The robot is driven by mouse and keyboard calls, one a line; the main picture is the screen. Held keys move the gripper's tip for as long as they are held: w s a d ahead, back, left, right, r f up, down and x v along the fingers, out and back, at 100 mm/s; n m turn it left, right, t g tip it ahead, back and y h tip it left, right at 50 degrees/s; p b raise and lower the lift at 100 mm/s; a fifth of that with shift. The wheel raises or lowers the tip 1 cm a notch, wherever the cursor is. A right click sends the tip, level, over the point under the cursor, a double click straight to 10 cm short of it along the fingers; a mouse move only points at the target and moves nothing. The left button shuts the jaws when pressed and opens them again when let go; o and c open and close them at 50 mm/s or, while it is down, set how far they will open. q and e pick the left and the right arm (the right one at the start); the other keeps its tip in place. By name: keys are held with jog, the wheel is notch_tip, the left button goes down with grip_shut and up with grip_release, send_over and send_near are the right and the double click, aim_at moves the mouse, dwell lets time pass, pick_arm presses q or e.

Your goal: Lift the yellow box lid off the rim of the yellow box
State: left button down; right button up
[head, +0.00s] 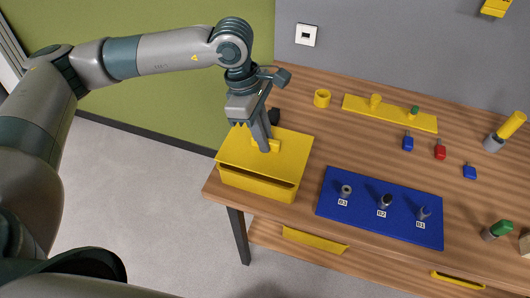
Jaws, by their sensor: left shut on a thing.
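The yellow box (253,186) stands at the left end of the wooden table. The yellow box lid (238,157) lies over its top, and a dark gap shows between lid and box along the front. I cannot tell whether the lid still touches the rim at the back. My left gripper (265,146) points down from above and is shut on the lid's raised handle, which its fingers partly hide. My right gripper is not in view.
A blue mat (361,215) with several numbered fittings lies right of the box.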

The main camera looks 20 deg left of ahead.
aim_at(270, 141)
pick_arm(q)
jog(key=shift+r, duration=0.1)
jog(key=shift+d+p+v, duration=0.2)
jog(key=shift+v, duration=0.6)
jog(key=shift+d+p+v, duration=0.15)
jog(key=shift+d+v, duration=0.05)
jog(key=shift+v, duration=0.6)
jog(key=shift+d+p+v, duration=0.2)
jog(key=shift+v, duration=0.6)
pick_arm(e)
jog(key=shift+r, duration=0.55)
